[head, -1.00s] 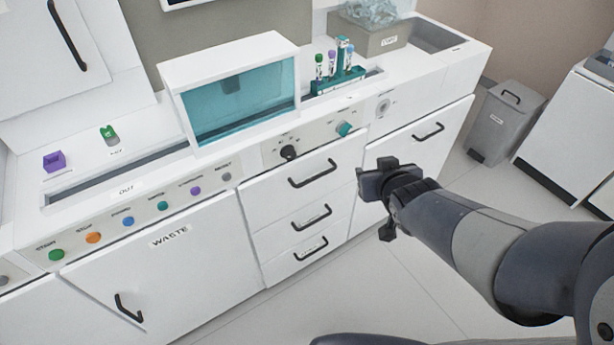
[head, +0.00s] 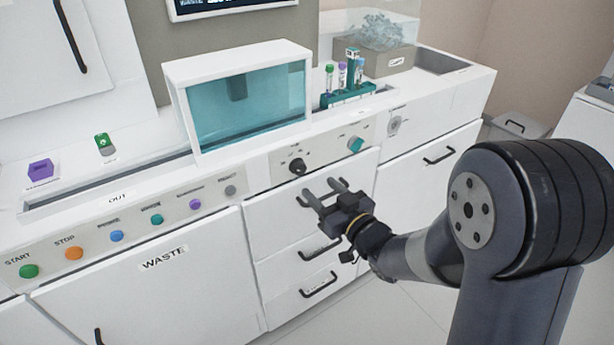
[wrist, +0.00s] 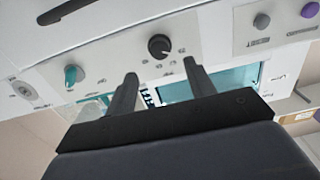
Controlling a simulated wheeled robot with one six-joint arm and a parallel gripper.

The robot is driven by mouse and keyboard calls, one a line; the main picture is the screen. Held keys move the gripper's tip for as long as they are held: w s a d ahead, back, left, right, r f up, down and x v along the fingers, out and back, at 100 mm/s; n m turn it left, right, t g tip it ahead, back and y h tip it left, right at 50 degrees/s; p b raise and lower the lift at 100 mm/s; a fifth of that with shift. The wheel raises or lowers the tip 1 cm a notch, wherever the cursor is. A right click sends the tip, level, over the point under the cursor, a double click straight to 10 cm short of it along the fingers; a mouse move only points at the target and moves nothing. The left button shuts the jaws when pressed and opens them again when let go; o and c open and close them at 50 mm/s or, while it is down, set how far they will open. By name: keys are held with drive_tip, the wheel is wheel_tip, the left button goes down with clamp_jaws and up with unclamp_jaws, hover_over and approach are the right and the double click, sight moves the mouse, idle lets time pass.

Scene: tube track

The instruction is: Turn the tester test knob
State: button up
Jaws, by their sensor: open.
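A panel (head: 325,152) below the teal-windowed box carries a black round knob (head: 297,165) at its left and a teal knob (head: 356,145) at its right. Their labels are too small to read, so I cannot tell which is the test knob. In the wrist view the black knob (wrist: 159,46) lies just beyond and between the fingertips, with the teal knob (wrist: 73,75) to the left. My gripper (head: 322,189) is open and empty, in front of the drawers just below the panel, pointing toward it. It also shows in the wrist view (wrist: 160,70), apart from both knobs.
The teal-windowed box (head: 245,95) stands above the panel. A rack of tubes (head: 346,95) stands to its right. A row of coloured buttons (head: 116,236) runs left. Drawer handles (head: 320,285) jut out below my gripper. A round dial (head: 394,126) sits further right.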

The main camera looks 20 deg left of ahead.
sight(302, 171)
drive_tip(key=x, duration=0.7)
drive_tip(key=shift+w+a, duration=0.1)
drive_tip(key=shift+w, duration=0.1)
drive_tip(key=c, duration=1)
drive_tip(key=shift+m, duration=0.3)
drive_tip(key=m, duration=0.3)
drive_tip(key=shift+m, duration=2.1)
